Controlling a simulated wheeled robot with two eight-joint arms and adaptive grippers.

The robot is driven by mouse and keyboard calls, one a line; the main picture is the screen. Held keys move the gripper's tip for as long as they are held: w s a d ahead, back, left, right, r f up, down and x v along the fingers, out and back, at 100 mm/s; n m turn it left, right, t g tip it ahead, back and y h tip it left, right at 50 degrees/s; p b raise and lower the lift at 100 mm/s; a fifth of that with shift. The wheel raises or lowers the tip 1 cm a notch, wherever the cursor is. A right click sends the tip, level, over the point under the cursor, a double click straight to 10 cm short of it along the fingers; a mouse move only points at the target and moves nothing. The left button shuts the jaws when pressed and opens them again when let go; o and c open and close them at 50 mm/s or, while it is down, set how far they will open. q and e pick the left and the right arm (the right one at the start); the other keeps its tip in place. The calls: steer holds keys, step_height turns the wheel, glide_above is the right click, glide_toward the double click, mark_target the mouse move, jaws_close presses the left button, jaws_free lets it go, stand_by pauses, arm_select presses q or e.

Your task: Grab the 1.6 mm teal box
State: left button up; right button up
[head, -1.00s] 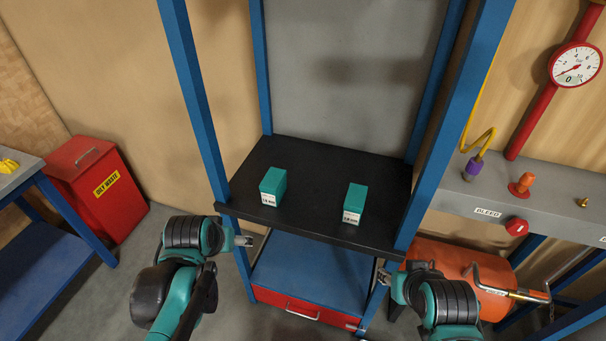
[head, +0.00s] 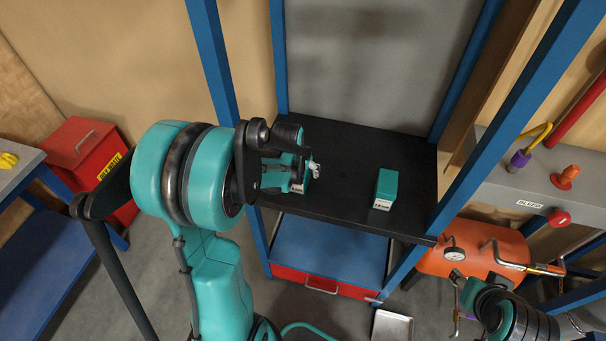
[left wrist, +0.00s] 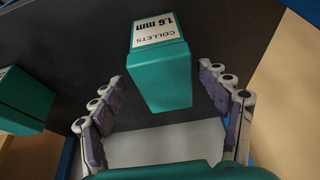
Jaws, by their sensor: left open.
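The teal box labelled "COLLETS 1.6 mm" (left wrist: 160,75) stands on the black shelf (head: 350,150). In the left wrist view its label appears upside down. My left gripper (head: 311,174) is open around it, with one finger on either side and a gap to the box on both sides. In the head view my gripper hides most of this box. A second teal box (head: 386,188) stands to its right on the shelf; it also shows at the left edge of the left wrist view (left wrist: 22,98). My right arm is low at the lower right, its fingers unclear.
Blue posts (head: 216,70) frame the shelf on both sides. A red waste bin (head: 88,150) stands at the left, and an orange tank (head: 475,250) at the right.

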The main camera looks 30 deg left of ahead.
arm_select(q)
steer(key=x, duration=0.3)
steer(key=b+x, duration=0.1)
steer(key=shift+w+a+f, duration=0.1)
steer(key=shift+w+a, duration=0.05)
steer(key=shift+a, duration=0.15)
steer(key=c, duration=1.4)
steer(key=shift+c, duration=0.2)
